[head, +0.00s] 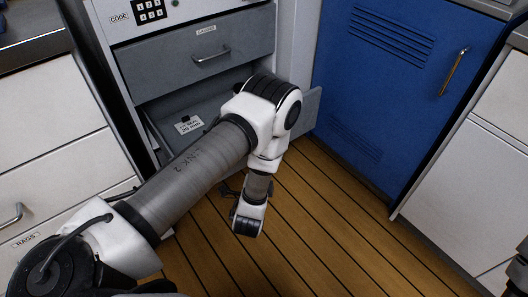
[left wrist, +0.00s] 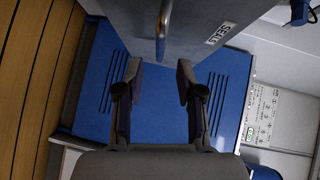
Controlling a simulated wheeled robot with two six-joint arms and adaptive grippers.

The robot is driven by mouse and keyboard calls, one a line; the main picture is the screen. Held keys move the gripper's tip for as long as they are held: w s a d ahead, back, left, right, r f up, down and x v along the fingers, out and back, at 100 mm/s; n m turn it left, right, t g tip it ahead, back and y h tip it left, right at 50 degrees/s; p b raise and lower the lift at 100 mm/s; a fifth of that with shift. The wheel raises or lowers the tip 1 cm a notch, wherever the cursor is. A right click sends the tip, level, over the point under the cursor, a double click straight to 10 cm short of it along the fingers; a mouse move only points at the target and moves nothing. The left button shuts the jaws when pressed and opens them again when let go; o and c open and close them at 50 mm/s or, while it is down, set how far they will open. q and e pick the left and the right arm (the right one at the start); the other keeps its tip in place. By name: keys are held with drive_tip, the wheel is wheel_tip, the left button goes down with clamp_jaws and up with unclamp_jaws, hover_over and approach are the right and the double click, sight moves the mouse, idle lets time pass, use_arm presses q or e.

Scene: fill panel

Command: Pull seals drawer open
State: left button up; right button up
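The seals drawer (head: 163,108) is the lower grey drawer in the head view. It stands partly open, with its inside showing and a small tag reading "SEAL 20 mm" (head: 189,125) in it. My left arm hides much of its front and its handle. In the left wrist view the drawer front (left wrist: 215,12) carries a SEALS label (left wrist: 221,34) and a bar handle (left wrist: 162,35). My left gripper (left wrist: 158,70) is open, its two fingers apart to either side of the handle's near end. I cannot tell whether they touch it.
A shut gauges drawer (head: 205,58) with a keypad (head: 149,10) above it is over the seals drawer. A blue cabinet (head: 390,80) stands at the right, shut. White drawer units (head: 50,110) stand at the left. The plank floor (head: 310,220) is clear in front.

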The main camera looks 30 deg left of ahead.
use_arm(q)
drive_tip(key=v, duration=0.5)
